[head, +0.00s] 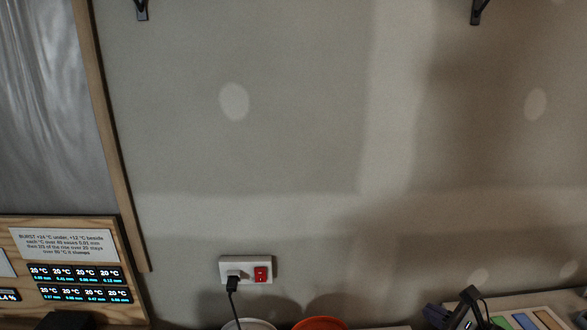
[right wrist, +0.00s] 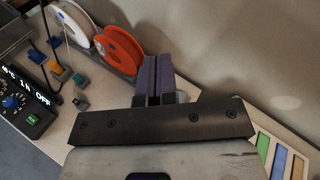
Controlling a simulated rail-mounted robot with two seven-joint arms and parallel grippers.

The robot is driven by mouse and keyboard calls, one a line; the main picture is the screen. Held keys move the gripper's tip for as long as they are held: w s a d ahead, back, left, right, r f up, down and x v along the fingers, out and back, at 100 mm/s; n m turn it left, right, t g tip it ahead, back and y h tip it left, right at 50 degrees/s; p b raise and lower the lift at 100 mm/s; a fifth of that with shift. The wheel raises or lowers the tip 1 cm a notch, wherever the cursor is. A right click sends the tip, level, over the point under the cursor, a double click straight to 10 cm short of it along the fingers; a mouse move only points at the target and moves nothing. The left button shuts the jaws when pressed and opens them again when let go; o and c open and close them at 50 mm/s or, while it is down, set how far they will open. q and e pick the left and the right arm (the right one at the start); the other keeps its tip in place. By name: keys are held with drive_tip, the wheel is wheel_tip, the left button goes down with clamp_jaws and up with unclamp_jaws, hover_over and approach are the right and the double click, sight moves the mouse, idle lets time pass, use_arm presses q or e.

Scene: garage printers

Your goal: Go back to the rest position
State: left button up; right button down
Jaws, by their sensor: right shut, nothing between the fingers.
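My right gripper (head: 437,315) shows at the bottom right of the head view, low against the wall and cut by the frame edge. In the right wrist view the right gripper (right wrist: 158,62) has its two purple-grey fingers side by side and closed, with nothing between them. The fingers are in front of the wall, to the right of an orange spool (right wrist: 121,52). I do not make out my left gripper in either view.
A white spool (right wrist: 75,24) stands beside the orange one. A control box (right wrist: 22,98) with knobs is at left. Coloured strips (right wrist: 279,160) lie at lower right. A wall socket with a red switch (head: 261,274) and a display board (head: 75,245) are at the back.

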wheel_tip(320, 180, up, 12)
drive_tip(key=s+a+m+t+y, duration=0.3)
drive_tip(key=m+t+y, duration=0.2)
drive_tip(key=y, duration=0.1)
drive_tip(key=s+d+r+m+t+h, duration=0.2)
drive_tip(key=d+r+m+t+h, duration=0.2)
drive_tip(key=m+h, duration=0.65)
drive_tip(key=s+d+r+m+t+h, duration=0.3)
drive_tip(key=m+h, duration=0.5)
drive_tip(key=m, duration=0.6)
drive_tip(key=s+a+f+m+g, duration=0.2)
drive_tip(key=f+m+g, duration=0.45)
drive_tip(key=f, duration=0.45)
drive_tip(key=s+a+f+m+g, duration=0.1)
drive_tip(key=s+f+m+g, duration=0.2)
drive_tip(key=f+m+g, duration=0.65)
drive_tip(key=s+a+f+n+g+y, duration=0.1)
drive_tip(key=s+a+f+g+y, duration=0.3)
drive_tip(key=s+f, duration=0.85)
drive_tip(key=s+a+f+n+g+y, duration=0.15)
drive_tip(key=s+a+f, duration=0.45)
drive_tip(key=s+f, duration=0.65)
wheel_tip(320, 180, up, 30)
drive_tip(key=m+p, duration=0.1)
drive_tip(key=p, duration=2.8)
drive_tip(key=shift+s+p, duration=0.25)
drive_tip(key=shift+p, duration=0.15)
